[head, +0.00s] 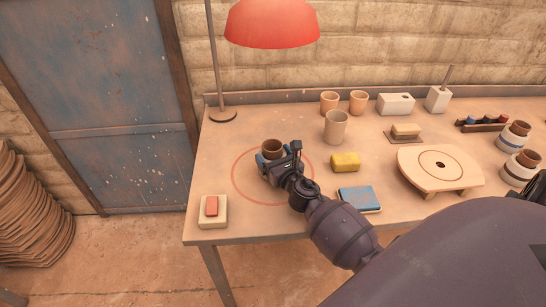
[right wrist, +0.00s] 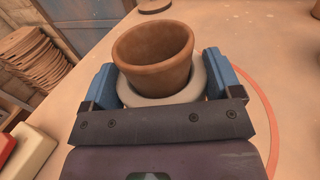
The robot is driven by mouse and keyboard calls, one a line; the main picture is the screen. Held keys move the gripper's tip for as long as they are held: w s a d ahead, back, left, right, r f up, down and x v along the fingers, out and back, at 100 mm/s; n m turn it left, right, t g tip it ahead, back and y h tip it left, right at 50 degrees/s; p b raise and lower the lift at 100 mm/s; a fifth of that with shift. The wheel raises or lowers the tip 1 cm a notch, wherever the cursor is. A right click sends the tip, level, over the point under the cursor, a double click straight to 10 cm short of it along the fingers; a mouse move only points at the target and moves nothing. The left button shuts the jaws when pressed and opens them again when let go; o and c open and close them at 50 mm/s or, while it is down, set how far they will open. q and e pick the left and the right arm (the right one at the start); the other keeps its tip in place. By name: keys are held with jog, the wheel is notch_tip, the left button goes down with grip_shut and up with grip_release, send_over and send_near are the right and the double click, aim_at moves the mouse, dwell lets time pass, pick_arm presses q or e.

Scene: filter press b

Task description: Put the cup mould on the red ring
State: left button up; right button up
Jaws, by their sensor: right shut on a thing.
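The cup mould (head: 272,147) shows as a brown cup with a pale grey round part around its lower end. My right gripper (head: 273,156) is shut on it; in the right wrist view the cup mould (right wrist: 152,55) sits upright between the two blue fingers. The red ring (head: 232,176) is a thin circle on the table, and the cup mould is over its far part in the head view. I cannot tell whether the mould touches the table. The gripper hides part of the ring. My left gripper is not in view.
A yellow block (head: 345,162) and a blue-topped block (head: 359,199) are right of the ring. A pale block with an orange piece (head: 212,211) is near the front left corner. A beige cup (head: 336,127) stands behind, and a red lamp (head: 271,22) hangs above.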

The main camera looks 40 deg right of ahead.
jog(key=shift+f, duration=0.1)
jog(key=o, duration=0.9)
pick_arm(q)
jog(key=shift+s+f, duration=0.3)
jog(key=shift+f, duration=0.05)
pick_arm(e)
jog(key=shift+r, duration=0.25)
jog(key=s, duration=0.3)
jog(key=s+a, duration=0.1)
jog(key=s, duration=0.6)
jog(key=shift+s+a+f, duration=0.2)
jog(key=shift+a, duration=0.15)
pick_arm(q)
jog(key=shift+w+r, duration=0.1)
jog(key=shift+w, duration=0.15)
pick_arm(e)
jog(key=shift+s+a, duration=0.1)
jog(key=shift+s, duration=0.65)
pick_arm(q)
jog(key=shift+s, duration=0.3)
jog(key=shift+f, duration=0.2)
